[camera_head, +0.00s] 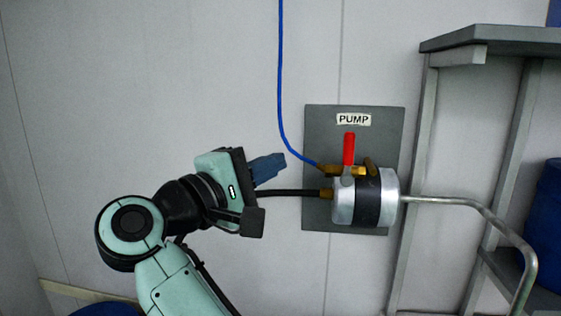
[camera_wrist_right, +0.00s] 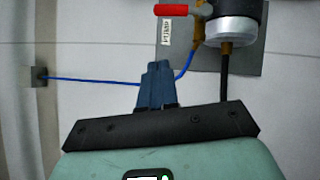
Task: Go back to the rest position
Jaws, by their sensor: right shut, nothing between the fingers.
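My right gripper (camera_head: 284,160) is shut and empty in the head view, its blue fingers pointing right toward the pump. In the right wrist view the closed fingers (camera_wrist_right: 157,66) show at the centre, with nothing between them. They overlap part of the blue hose in that view; I cannot tell how far apart they are. The silver and black pump (camera_head: 344,205) is on the wall to the right of the gripper. Its red lever (camera_head: 349,149) stands upright in the head view. The pump also shows at the top of the right wrist view (camera_wrist_right: 232,29). My left gripper is not in view.
A grey wall plate (camera_head: 318,125) carries the PUMP label. A blue hose (camera_head: 281,80) comes down to the pump, and a metal pipe (camera_head: 460,202) leaves it on the right. A grey shelf rack (camera_head: 500,38) with a blue drum (camera_head: 545,230) stands at right. The left wall area is clear.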

